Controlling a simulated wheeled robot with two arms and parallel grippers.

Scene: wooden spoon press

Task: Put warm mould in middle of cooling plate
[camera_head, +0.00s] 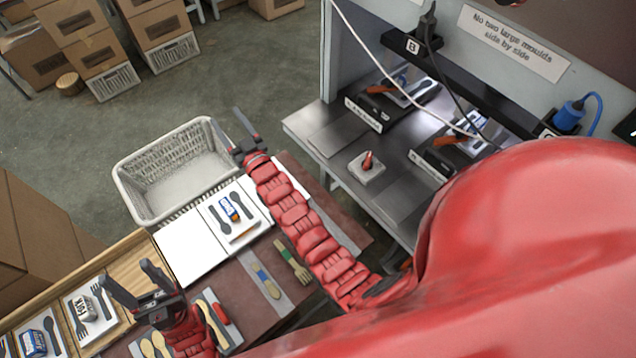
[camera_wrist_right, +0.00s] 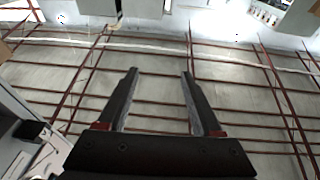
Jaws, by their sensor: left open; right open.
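A flat grey metal plate (camera_head: 338,137) lies on the press bench; I cannot tell whether it is the cooling plate. Moulds with orange handles sit in the press bays, one at the back (camera_head: 381,88) and one further right (camera_head: 450,140); which mould is warm does not show. My right gripper (camera_head: 240,124) is open and empty beside the white basket, left of the bench. It also shows in the right wrist view (camera_wrist_right: 158,85) with nothing between its fingers. My left gripper (camera_head: 132,282) is open and empty above the lower-left worktop.
A white basket (camera_head: 150,168) stands left of my right gripper. White panels (camera_head: 190,250) lie below it, one with dark cutlery shapes. A small block with a red-brown knob (camera_head: 370,175) sits on the bench. A sign reads "No two large moulds side by side" (camera_head: 515,42).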

